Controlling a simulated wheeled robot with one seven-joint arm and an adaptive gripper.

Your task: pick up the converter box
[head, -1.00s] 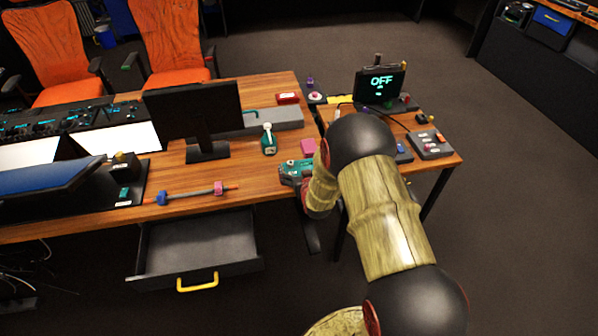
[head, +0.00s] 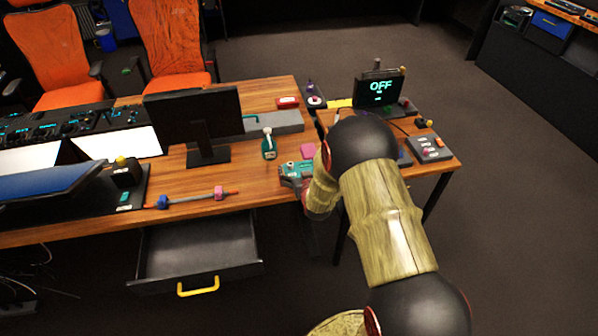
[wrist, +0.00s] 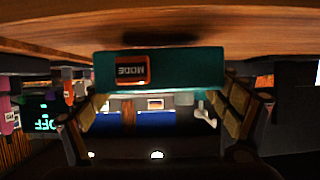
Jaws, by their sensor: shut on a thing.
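The converter box, which I take to be the teal box with an orange-framed MODE label, shows in the wrist view (wrist: 190,68), between my fingers. My gripper (wrist: 160,100) is shut on it, with one finger at each side. The wrist view is upside down, so the wooden desk top lies above the box. A dark shadow lies on the wood by the box; I cannot tell if box and desk touch. In the head view the teal box (head: 294,168) is at the desk's front right edge, partly hidden by my arm.
An open drawer (head: 200,252) juts out below the desk. A side table with an OFF display (head: 380,89) stands at right.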

